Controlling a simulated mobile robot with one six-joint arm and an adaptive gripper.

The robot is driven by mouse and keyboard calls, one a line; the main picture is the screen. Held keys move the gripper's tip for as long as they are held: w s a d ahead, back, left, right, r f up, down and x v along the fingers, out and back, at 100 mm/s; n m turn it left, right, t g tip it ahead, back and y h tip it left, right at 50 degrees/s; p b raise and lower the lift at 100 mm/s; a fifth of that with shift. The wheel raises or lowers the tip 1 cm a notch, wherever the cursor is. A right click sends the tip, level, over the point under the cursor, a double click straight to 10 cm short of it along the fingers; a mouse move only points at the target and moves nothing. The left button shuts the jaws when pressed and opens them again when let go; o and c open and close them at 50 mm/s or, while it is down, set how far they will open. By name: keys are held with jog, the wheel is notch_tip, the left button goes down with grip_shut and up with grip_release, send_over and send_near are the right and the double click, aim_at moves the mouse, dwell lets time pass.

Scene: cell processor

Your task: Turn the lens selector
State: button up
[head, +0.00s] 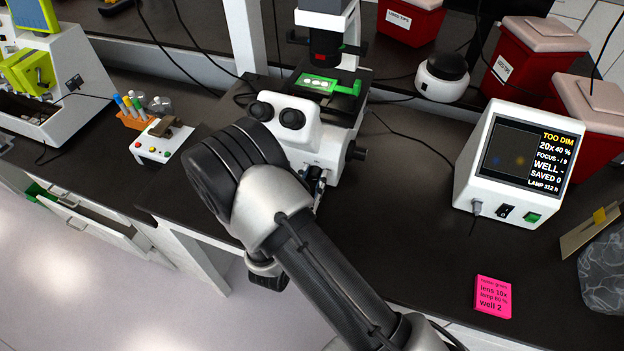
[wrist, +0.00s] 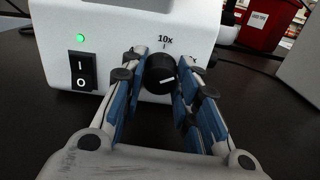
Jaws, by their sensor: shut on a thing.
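The lens selector (wrist: 160,73) is a round black knob with a white pointer line on the white microscope base, in the wrist view. The line lies nearly level, tilted slightly up to the right. A "10x" mark is printed above the knob; another label to its right is mostly hidden by a finger. My gripper (wrist: 160,78) is shut on the knob, one blue-padded finger on each side. In the head view the arm hides most of the gripper and the knob at the white microscope (head: 325,140). The monitor (head: 515,165) reads "TOO DIM", "20x" and "40 %".
A pink note (head: 493,297) on the bench reads "lens 10x" and "well 2". A rocker switch (wrist: 83,70) with a lit green lamp (wrist: 80,38) is left of the knob. Red bins (head: 530,65) stand at the back right. Bench between microscope and monitor is clear except for a cable.

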jog(key=c, duration=0.3)
jog(key=shift+c, duration=0.2)
jog(key=shift+n, duration=0.4)
jog(key=n+p, duration=0.2)
jog(key=n, duration=0.3)
jog(key=shift+n, duration=0.3)
jog(key=n+p, duration=0.1)
jog(key=n, duration=0.4)
jog(key=shift+p, duration=0.4)
jog(key=shift+n, duration=0.3)
jog(key=o, duration=1.1)
jog(key=shift+c, duration=0.2)
